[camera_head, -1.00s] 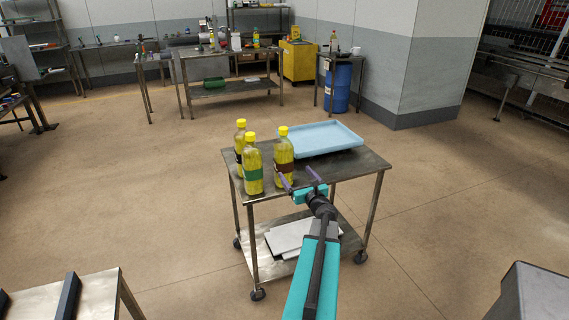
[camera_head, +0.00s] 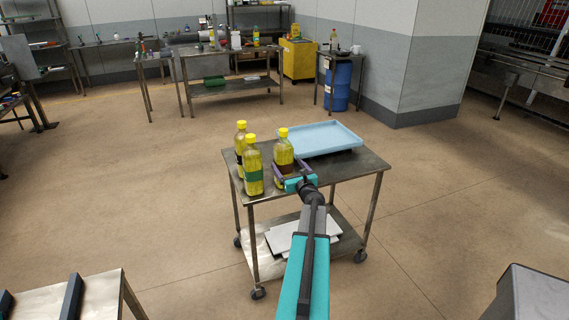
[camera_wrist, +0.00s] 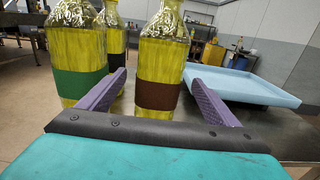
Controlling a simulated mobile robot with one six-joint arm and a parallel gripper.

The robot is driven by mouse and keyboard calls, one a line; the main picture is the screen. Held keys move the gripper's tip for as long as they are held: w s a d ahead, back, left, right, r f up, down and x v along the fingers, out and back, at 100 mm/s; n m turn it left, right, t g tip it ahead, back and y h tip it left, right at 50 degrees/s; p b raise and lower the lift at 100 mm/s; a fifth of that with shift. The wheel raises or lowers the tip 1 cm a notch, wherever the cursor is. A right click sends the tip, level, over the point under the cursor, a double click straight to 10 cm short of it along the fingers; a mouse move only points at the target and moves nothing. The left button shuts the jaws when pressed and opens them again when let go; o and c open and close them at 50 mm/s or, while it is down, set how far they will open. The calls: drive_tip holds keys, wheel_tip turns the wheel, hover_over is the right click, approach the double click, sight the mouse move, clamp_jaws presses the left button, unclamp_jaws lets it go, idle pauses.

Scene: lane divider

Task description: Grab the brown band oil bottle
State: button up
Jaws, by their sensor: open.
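The brown band oil bottle (camera_head: 283,150) is yellow with a yellow cap and stands upright on the metal cart. In the wrist view the brown band bottle (camera_wrist: 160,62) stands ahead, between the two purple fingers of my gripper (camera_wrist: 158,88). In the head view my gripper (camera_head: 291,172) is at the near side of this bottle, with its fingers open and spread to either side. A green band bottle (camera_head: 252,166) stands to the left, close to the left finger in the wrist view. A dark band bottle (camera_head: 240,148) stands behind it, partly hidden.
The metal cart (camera_head: 345,168) also carries a light blue tray (camera_head: 325,140) behind and right of the bottles. White flat pieces (camera_head: 285,242) lie on its lower shelf. The cart top's right front is clear.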

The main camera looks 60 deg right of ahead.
drive_tip(key=shift+w+d, duration=0.15)
drive_tip(key=shift+w, duration=0.05)
idle(0.3)
drive_tip(key=shift+f+p+x, duration=0.2)
drive_tip(key=shift+p+x, duration=0.45)
drive_tip(key=shift+x, duration=0.6)
drive_tip(key=shift+f+p+x, duration=0.15)
drive_tip(key=shift+p+x, duration=0.45)
drive_tip(key=shift+x, duration=0.65)
drive_tip(key=shift+r, duration=0.1)
drive_tip(key=c, duration=1.9)
drive_tip(key=shift+o, duration=0.2)
